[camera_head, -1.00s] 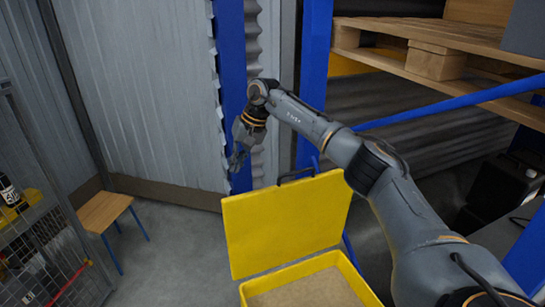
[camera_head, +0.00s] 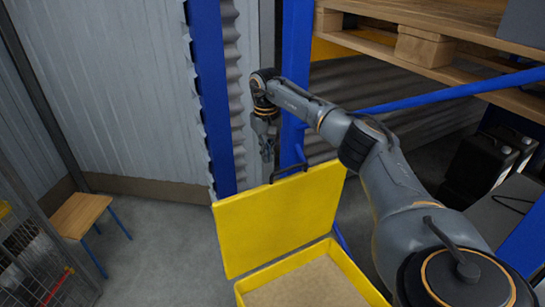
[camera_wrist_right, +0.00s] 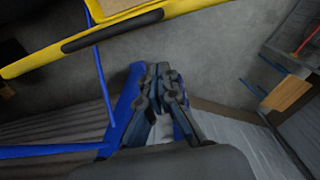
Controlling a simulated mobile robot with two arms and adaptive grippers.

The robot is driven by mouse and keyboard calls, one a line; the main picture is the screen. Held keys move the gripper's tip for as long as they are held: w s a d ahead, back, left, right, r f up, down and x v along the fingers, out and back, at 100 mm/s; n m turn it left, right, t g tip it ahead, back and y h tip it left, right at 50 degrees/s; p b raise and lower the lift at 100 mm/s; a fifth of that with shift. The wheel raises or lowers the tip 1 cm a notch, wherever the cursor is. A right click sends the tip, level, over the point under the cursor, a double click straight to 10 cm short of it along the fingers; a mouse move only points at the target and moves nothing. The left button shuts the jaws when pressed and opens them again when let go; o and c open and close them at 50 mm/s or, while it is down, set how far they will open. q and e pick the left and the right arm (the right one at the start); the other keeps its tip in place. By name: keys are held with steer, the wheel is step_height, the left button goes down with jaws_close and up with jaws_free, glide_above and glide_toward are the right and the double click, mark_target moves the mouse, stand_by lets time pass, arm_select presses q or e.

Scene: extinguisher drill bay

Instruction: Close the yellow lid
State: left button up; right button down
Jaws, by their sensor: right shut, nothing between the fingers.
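The yellow lid (camera_head: 281,220) stands open and upright at the back of a yellow box (camera_head: 270,272) with a sand-coloured inside. A dark handle (camera_head: 288,172) runs along the lid's top edge. My right gripper (camera_head: 267,157) is shut and empty, pointing down just behind and above the lid's top edge, near the handle; I see no contact. In the right wrist view the gripper (camera_wrist_right: 162,80) shows its fingers together, with the lid's yellow edge (camera_wrist_right: 130,30) and dark handle (camera_wrist_right: 112,30) apart from them at the top. My left gripper is not in view.
A blue rack post (camera_head: 295,85) stands close beside my right gripper. A blue brace (camera_head: 450,95) and a wooden pallet (camera_head: 425,45) are at the right. A wooden stool (camera_head: 80,214) and a wire mesh cage (camera_head: 35,255) are at the left. Floor left of the box is clear.

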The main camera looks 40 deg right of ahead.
steer(key=s, duration=0.2)
steer(key=s+a+p, duration=0.1)
steer(key=shift+s+f, duration=0.1)
steer(key=shift+s, duration=0.25)
steer(key=shift+s, duration=0.15)
